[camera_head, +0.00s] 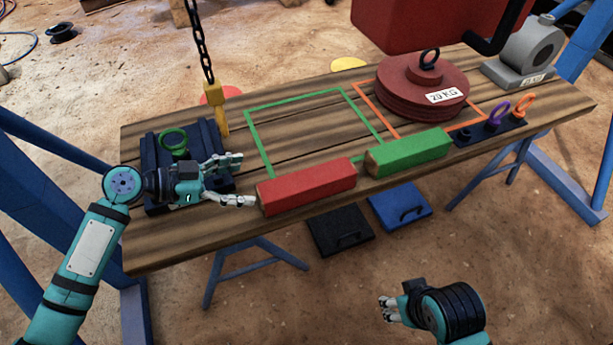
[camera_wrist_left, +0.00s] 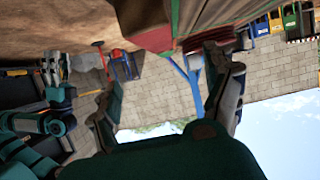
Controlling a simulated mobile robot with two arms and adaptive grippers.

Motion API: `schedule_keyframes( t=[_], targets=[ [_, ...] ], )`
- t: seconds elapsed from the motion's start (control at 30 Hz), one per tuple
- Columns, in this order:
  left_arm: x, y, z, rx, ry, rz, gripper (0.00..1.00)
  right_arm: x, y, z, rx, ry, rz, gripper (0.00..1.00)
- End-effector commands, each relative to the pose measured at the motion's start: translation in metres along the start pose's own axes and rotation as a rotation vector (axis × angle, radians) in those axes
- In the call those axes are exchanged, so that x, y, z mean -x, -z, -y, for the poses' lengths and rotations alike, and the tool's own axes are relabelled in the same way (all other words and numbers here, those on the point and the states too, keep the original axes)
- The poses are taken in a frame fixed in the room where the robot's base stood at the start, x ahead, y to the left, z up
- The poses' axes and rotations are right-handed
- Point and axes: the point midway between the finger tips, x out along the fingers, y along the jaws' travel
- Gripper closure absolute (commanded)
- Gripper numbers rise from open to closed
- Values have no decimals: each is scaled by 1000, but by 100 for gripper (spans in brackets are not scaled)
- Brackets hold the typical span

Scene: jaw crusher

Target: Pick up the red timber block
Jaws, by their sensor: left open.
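The red timber block (camera_head: 307,187) lies along the front edge of the wooden table, left end towards my left gripper (camera_head: 243,181). My left gripper is open, with its fingers spread just left of the block's near left end. One fingertip appears close to that end; I cannot tell whether it touches. In the left wrist view, the open fingers (camera_wrist_left: 165,92) frame an empty gap, and a red surface, likely the block (camera_wrist_left: 152,40), shows at the top. My right gripper (camera_head: 387,309) is in front of the table, away from the block; its finger opening is unclear.
A green block (camera_head: 408,152) lies just right of the red one. A dark tray (camera_head: 151,200) with a green ring sits behind my left gripper. Red weights (camera_head: 400,103) stand at back right. The green-outlined square (camera_head: 301,91) is clear.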

Motion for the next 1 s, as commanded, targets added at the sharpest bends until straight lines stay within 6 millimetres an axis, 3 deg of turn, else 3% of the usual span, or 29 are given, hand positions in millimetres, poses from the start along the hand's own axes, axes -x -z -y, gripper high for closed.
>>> schedule_keyframes(
  t=[0.2, 0.4, 0.67, 1.0],
  targets=[
    [-50, 1, 0, 1, -2, -4, 15, 3, -1, 0, 0, -1, -2, 60],
    [-88, 0, 0, 1, -1, -2, 15, 0, -2, 0, 0, -1, -2, 60],
    [-108, 0, 0, 0, 0, 0, 15, -1, -3, 0, 0, -1, -2, 60],
    [-152, -3, -2, 1, 0, 0, 15, -7, -4, 0, 0, -1, -1, 60]
  ],
)
